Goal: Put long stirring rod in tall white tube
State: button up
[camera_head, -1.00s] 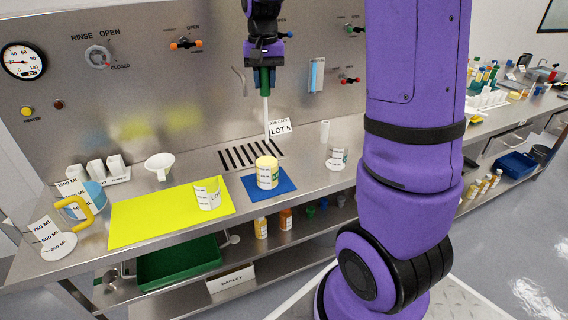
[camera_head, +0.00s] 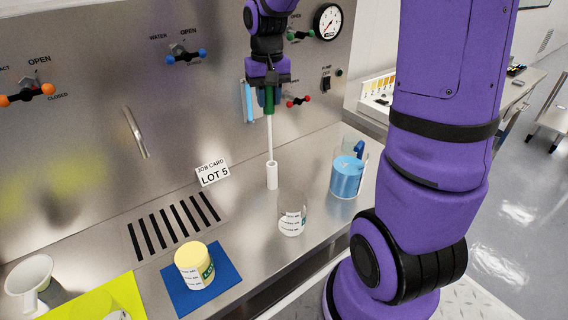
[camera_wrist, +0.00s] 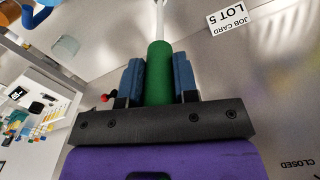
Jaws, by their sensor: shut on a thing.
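My gripper (camera_head: 269,88) is shut on the green handle of the long stirring rod (camera_head: 270,135). The rod hangs upright, its white shaft pointing down. The tall white tube (camera_head: 272,175) stands upright on the steel counter, and the rod's lower end meets its top in the head view. I cannot tell whether the tip is inside the tube or just in front of or behind it. In the wrist view the green handle (camera_wrist: 159,75) sits between the blue finger pads. The tube's mouth is not clear there.
A clear beaker (camera_head: 292,221) stands in front of the tube. A jug of blue liquid (camera_head: 347,176) stands to its right. A yellow-lidded jar (camera_head: 194,264) on a blue mat (camera_head: 226,273), a drain grate (camera_head: 172,227) and a job card (camera_head: 212,171) are to the left.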

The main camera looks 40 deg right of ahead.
aim_at(270, 115)
jog(key=f, duration=0.5)
jog(key=shift+d+f, duration=0.2)
jog(key=shift+a+f, duration=0.1)
jog(key=shift+f, duration=2.25)
jog(key=o, duration=0.9)
